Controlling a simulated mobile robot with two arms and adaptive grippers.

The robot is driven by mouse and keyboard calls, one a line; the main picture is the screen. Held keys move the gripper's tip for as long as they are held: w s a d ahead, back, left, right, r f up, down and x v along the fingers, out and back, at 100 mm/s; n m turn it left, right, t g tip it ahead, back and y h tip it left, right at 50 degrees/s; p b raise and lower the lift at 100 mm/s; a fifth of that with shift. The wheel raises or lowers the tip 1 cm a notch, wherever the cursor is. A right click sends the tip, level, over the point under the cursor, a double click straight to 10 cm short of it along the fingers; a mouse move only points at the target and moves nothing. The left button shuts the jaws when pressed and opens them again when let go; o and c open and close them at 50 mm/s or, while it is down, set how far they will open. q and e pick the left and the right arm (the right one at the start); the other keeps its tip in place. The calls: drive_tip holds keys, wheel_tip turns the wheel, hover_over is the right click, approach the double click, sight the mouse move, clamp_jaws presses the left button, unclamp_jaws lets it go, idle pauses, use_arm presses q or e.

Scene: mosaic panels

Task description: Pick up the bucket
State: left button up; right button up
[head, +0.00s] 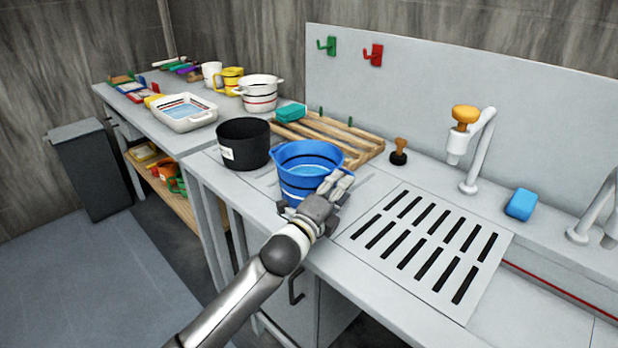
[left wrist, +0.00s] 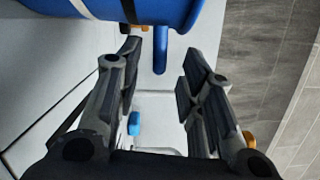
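The blue bucket (head: 298,188) stands on the grey counter, with light blue inside and a pale band around it. My left gripper (head: 340,184) is at the bucket's front right side, partly covering it. In the left wrist view the bucket (left wrist: 180,12) fills the top edge. A blue bar (left wrist: 160,50), seemingly part of the bucket's handle, sticks out between the fingertips. The left gripper's fingers (left wrist: 160,75) are spread apart; no grip on the bar shows. My right gripper is in neither view.
A black pot (head: 244,145) stands close left of the bucket, and a wooden rack (head: 335,135) lies behind. A slotted drain panel (head: 425,245) is to the right, with a faucet (head: 475,160) and blue sponge (head: 521,204) beyond. The counter's front edge is near the gripper.

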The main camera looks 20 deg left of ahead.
use_arm(q)
drive_tip(key=w, duration=0.3)
drive_tip(key=shift+w+d+f, duration=0.1)
drive_tip(key=shift+w+d, duration=0.15)
clamp_jaws()
drive_tip(key=shift+a+r, duration=0.1)
drive_tip(key=shift+r, duration=0.1)
